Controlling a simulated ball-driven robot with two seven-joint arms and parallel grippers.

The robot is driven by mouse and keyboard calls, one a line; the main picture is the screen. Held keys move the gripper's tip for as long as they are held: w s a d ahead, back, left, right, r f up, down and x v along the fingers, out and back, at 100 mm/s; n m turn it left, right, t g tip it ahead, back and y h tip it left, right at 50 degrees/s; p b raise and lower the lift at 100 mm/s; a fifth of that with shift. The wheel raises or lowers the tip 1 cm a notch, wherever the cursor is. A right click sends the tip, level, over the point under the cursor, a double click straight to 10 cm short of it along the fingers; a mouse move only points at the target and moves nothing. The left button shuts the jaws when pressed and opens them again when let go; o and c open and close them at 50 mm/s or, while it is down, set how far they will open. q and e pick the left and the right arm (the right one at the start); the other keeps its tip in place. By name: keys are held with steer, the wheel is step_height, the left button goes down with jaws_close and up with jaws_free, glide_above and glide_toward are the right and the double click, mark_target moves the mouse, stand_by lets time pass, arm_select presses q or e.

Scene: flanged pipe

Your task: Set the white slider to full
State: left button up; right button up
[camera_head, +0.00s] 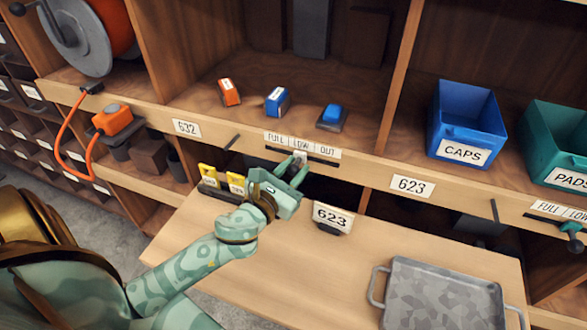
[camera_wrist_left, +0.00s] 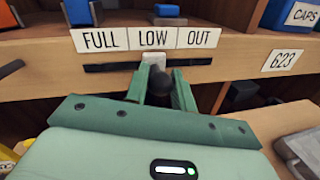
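The white slider (camera_wrist_left: 153,59) sits in a dark slot under the LOW label (camera_wrist_left: 152,38) on the wooden shelf edge. In the head view the slider (camera_head: 300,155) shows just beyond my left fingertips. The FULL label (camera_wrist_left: 101,40) is to its left and OUT (camera_wrist_left: 198,38) to its right. My left gripper (camera_head: 295,168) is in front of the slot, its fingers apart. In the left wrist view the gripper (camera_wrist_left: 162,72) has a dark round knob between its fingers, close to both; firm contact cannot be made out. My right gripper is not in view.
Below is a wooden shelf board with a 623 card (camera_head: 332,217), yellow-tagged items (camera_head: 236,182) and a grey metal tray (camera_head: 440,295). Orange and blue blocks stand on the shelf above. A blue CAPS bin (camera_head: 466,118) is at right. Another slider (camera_head: 573,229) is at the right edge.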

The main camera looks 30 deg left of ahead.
arm_select(q)
jaws_close()
steer(key=a, duration=0.2)
steer(key=s+a, duration=0.1)
steer(key=a, duration=0.3)
steer(key=shift+s+a, duration=0.15)
steer(key=shift+s, duration=0.1)
steer(key=o, duration=0.6)
jaws_free()
steer(key=shift+o, duration=0.9)
steer(key=shift+s+a, duration=0.1)
